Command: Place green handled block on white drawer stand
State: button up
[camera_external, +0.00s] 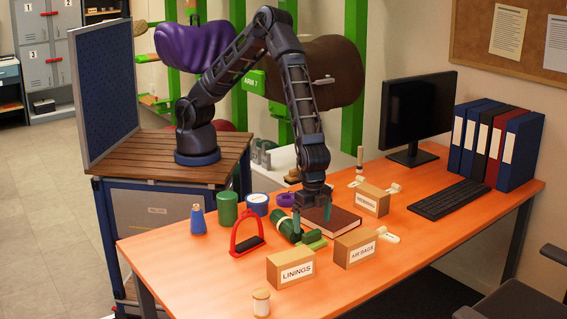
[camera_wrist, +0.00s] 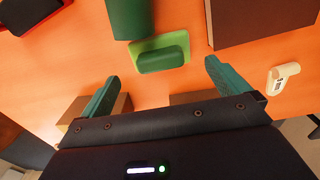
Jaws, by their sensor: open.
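The green handled block (camera_external: 315,244) lies on the orange desk. In the wrist view it is a light green plate with a dark green handle (camera_wrist: 163,58). My gripper (camera_external: 311,215) points down above it. In the wrist view my gripper (camera_wrist: 162,72) is open and empty, its teal fingers spread wide on either side of the block's position, not touching it. A white unit (camera_external: 283,161) shows partly behind the desk with small items on it; I cannot tell whether it is the drawer stand.
A dark green roll (camera_external: 284,225) lies right beside the block, and a brown book (camera_external: 333,219) is close on the right. A red stirrup (camera_external: 247,233) stands left. Cardboard boxes for linings (camera_external: 291,268) and air bags (camera_external: 356,248) stand in front.

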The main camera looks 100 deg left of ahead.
aim_at(312, 232)
jog(key=a+r+n+t, duration=0.1)
jog(key=a+r, duration=0.6)
jog(key=r, duration=0.3)
jog(key=a+r+n, duration=0.1)
jog(key=a+r, duration=0.6)
jog(key=r, duration=0.2)
jog(key=s+a+r+n+t, duration=0.1)
jog(key=s+a+r, duration=0.1)
jog(key=a+r, duration=0.5)
jog(key=s+a+r+n, duration=0.1)
jog(key=s+a+r, duration=0.2)
jog(key=a+r, duration=0.35)
jog(key=s+a+r+n+t, duration=0.1)
jog(key=s+a+r+n, duration=0.1)
jog(key=s+a, duration=0.8)
jog(key=s+a+r+n+t, duration=0.1)
jog(key=s+a+r+n, duration=0.1)
jog(key=s+a, duration=0.9)
jog(key=s+n, duration=0.1)
jog(key=s, duration=0.1)
jog(key=shift+s+r+t, duration=0.2)
jog(key=shift+s+t, duration=0.1)
